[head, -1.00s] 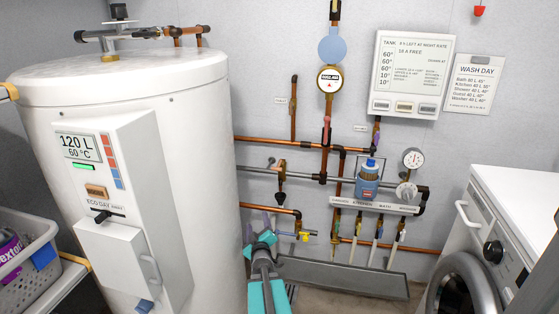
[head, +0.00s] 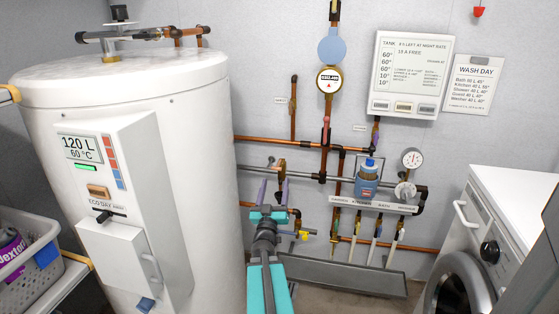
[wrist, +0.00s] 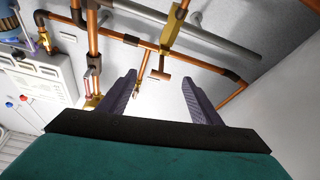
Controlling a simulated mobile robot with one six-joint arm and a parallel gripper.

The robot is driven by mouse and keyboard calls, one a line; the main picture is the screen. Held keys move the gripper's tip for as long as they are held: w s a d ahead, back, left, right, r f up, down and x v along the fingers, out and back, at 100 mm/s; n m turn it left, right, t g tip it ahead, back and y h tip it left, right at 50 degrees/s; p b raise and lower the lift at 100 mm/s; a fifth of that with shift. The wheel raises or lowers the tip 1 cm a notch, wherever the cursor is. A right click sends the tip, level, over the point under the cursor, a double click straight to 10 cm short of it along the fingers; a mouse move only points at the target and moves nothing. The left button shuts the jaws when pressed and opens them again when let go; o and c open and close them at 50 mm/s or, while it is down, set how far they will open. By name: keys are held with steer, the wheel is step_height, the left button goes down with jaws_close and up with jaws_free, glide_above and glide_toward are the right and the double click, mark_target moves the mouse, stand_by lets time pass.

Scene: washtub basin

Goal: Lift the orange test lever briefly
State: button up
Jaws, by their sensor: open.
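I cannot clearly pick out an orange test lever. A brass valve (head: 281,166) sits on the grey pipe, just right of the tank, with part of its lower side hidden by my gripper. What looks like the same brass fitting shows at the top of the wrist view (wrist: 173,30). My gripper (head: 273,191) is open and empty, its two purple-grey fingers apart and pointing towards the wall just below the valve. In the wrist view, my gripper (wrist: 160,86) has a small copper-coloured T-shaped piece (wrist: 161,75) showing between its fingers; whether that is the lever, I cannot tell.
The white tank (head: 200,170) stands close on the left. Copper pipes (head: 262,139) cross the wall. A blue bottle (head: 367,180), a gauge (head: 412,159) and several drop pipes are to the right. A washing machine (head: 500,230) is at far right, a basket (head: 40,260) at far left.

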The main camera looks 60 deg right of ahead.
mark_target(279, 162)
steer(key=shift+b+x, duration=0.3)
steer(key=shift+x, duration=6.55)
